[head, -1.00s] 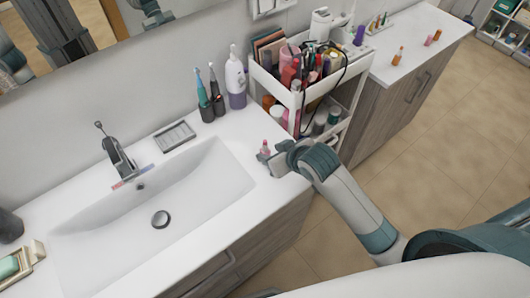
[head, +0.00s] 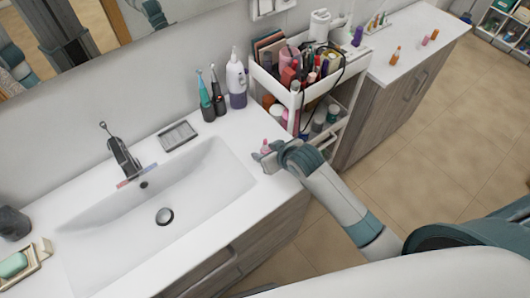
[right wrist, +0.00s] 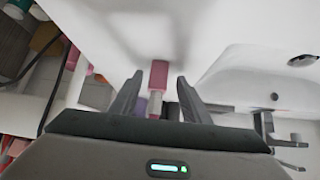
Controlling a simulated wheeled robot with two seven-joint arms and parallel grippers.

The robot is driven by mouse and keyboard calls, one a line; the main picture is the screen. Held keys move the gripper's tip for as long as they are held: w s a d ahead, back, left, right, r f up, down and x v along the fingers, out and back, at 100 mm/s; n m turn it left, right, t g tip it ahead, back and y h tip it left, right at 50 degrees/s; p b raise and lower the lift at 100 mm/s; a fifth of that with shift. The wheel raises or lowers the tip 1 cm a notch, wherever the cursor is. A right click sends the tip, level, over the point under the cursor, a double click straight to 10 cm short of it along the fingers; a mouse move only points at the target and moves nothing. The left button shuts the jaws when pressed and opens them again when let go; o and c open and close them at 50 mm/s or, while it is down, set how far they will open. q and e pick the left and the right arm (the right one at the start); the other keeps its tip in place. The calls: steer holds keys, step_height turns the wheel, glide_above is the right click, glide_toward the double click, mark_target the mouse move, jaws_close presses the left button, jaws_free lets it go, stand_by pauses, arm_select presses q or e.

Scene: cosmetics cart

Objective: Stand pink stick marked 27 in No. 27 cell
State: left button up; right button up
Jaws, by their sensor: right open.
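A small pink stick (head: 265,145) shows upright by the right front corner of the sink counter, at the tips of my right gripper (head: 264,158). In the right wrist view the pink stick (right wrist: 158,75) lies between the two spread fingers of my right gripper (right wrist: 155,95), with a gap on each side. That gripper is open. No number is readable on the stick. My left gripper is out of view.
A white cart (head: 292,100) crowded with cosmetics and a black cable stands between the two counters. The sink (head: 200,185) lies left of my gripper. Orange (head: 395,55) and pinkish (head: 425,40) small items stand on the far counter, with bare surface around them.

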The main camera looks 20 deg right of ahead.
steer(key=shift+w, duration=0.1)
steer(key=shift+w+d+f, duration=0.1)
steer(key=shift+w+d, duration=0.05)
steer(key=shift+w, duration=0.05)
steer(key=shift+c, duration=0.6)
jaws_close()
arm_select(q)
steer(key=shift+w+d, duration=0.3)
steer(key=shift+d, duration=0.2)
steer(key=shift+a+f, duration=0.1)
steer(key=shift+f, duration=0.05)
arm_select(e)
steer(key=shift+r, duration=0.2)
